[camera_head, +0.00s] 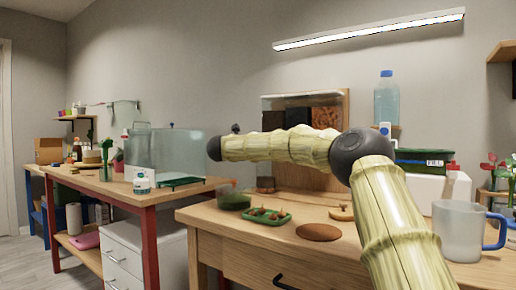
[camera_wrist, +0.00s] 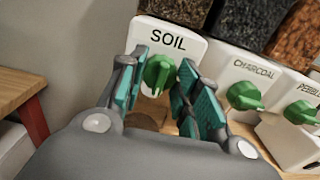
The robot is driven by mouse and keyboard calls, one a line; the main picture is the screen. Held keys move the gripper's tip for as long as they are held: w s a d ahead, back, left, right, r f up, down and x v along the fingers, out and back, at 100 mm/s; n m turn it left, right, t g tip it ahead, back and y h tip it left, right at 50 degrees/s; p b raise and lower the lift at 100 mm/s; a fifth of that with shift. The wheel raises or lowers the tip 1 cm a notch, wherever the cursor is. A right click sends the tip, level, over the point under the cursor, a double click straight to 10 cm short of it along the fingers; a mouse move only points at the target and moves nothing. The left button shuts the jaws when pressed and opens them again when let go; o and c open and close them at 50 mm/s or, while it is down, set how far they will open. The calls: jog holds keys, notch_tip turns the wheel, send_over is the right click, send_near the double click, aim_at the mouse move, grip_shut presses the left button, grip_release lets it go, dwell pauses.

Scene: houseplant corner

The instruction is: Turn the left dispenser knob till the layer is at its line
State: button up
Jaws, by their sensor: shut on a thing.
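The left dispenser, labelled SOIL (camera_wrist: 168,40), shows in the wrist view with its green knob (camera_wrist: 158,76) in the upper middle. My gripper (camera_wrist: 161,82) has its teal-padded fingers on both sides of this knob and is shut on it. In the head view the dispenser's dark bins (camera_head: 297,116) stand against a wooden back panel (camera_head: 343,105), and my arm covers their lower part and the knobs. A brown rounded surface (camera_wrist: 146,121) shows partly below the knob, behind my fingers. I cannot make out a layer or its line in either view.
The CHARCOAL knob (camera_wrist: 244,96) and PEBBLE knob (camera_wrist: 301,112) stand to the right. On the bench are a green tray (camera_head: 262,217), a dark green bowl (camera_head: 235,200), a brown disc (camera_head: 319,232) and a mug (camera_head: 459,232). A bottle (camera_head: 386,98) stands at the back.

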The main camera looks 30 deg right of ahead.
jog(key=o, duration=1.1)
jog(key=shift+d+f, duration=0.1)
jog(key=shift+f, duration=0.05)
jog(key=shift+c, duration=0.2)
jog(key=v, duration=1.2)
jog(key=shift+s, duration=0.1)
